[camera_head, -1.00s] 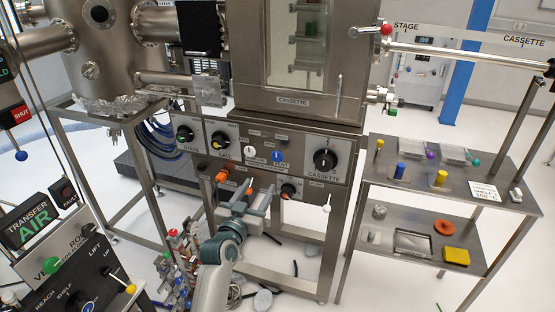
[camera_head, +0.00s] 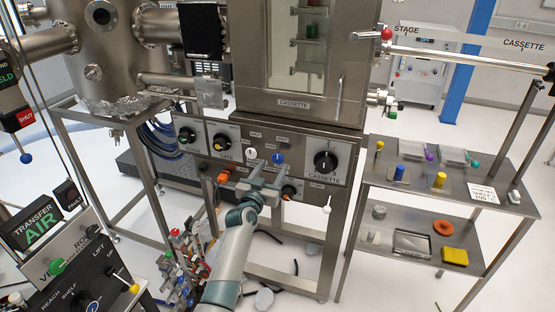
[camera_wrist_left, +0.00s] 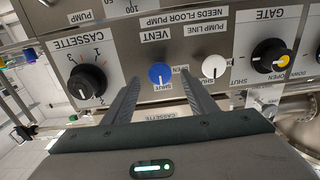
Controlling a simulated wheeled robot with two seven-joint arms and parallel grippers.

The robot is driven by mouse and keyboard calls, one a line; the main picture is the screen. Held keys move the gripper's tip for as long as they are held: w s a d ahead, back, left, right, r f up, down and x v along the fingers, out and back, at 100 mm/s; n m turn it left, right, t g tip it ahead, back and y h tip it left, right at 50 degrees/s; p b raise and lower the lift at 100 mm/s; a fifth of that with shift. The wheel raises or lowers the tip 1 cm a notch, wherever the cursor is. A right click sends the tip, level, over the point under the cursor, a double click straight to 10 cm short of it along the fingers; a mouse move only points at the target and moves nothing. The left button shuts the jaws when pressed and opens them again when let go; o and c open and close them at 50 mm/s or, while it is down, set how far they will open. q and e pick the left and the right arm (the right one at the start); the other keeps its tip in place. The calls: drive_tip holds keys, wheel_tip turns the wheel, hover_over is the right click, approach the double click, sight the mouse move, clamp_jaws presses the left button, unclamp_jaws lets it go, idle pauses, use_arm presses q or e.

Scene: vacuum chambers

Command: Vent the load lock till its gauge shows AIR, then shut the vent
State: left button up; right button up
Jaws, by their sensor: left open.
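The blue VENT knob (camera_head: 277,158) is on the grey control panel under the CASSETTE chamber. In the left wrist view the VENT knob (camera_wrist_left: 160,73) appears between my two fingers, beyond their tips, with SHUT and OPEN labels around it. I cannot tell that the fingers touch it. My left gripper (camera_head: 266,172) is open and empty in front of the panel. A display (camera_head: 35,223) at the lower left reads TRANSFER AIR in green. I cannot make out a load lock gauge reading. My right gripper is not in view.
The white PUMP LINE knob (camera_wrist_left: 213,67) sits close beside the VENT knob. The black CASSETTE knob (camera_head: 325,160) and the GATE knob (camera_head: 221,142) are farther out on the panel. A steel shelf table (camera_head: 440,185) stands to the right. Coloured valves and hoses lie below the panel.

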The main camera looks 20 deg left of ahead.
sight(277, 160)
use_arm(q)
drive_tip(key=shift+w+d, duration=0.1)
drive_tip(key=shift+w, duration=2.7)
drive_tip(key=shift+c, duration=0.3)
drive_tip(key=c, duration=1)
